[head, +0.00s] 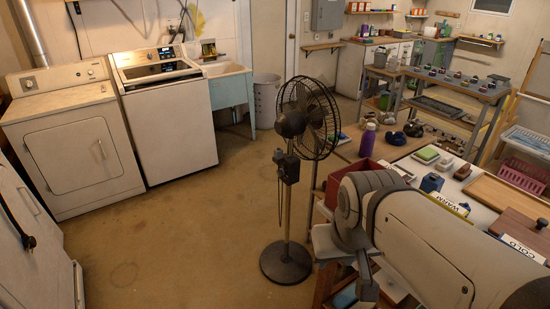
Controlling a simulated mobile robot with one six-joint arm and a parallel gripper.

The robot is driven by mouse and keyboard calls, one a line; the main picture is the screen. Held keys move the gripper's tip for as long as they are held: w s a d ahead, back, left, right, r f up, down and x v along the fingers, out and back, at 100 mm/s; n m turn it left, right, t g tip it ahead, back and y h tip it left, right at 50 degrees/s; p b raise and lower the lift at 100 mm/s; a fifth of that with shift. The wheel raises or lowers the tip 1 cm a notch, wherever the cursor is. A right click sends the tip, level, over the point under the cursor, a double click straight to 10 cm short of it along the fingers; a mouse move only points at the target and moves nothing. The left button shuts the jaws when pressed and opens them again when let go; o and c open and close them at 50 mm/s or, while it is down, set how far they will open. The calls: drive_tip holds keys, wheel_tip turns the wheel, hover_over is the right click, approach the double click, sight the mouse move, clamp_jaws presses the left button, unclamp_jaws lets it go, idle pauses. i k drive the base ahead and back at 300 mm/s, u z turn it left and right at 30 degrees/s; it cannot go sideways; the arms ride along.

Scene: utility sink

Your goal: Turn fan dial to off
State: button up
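A black pedestal fan (309,118) stands on the floor in the middle of the head view. It is upright on a round base (286,262), with its motor housing (290,124) on the left of the cage. A dark control box (287,168) sits on the pole below the motor, with a thin cord hanging beside it. The fan dial is too small and dark to make out, so its setting cannot be read. My white and grey arm fills the lower right, to the right of the fan and apart from it.
A dryer (75,140), a washer (167,115) and a sink (228,85) line the back left. The floor left of the fan is clear.

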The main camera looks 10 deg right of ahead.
sight(281, 173)
drive_tip(key=i, duration=0.95)
drive_tip(key=k, duration=1.2)
drive_tip(key=u, duration=0.8)
drive_tip(key=i, duration=1.25)
drive_tip(key=z, duration=0.05)
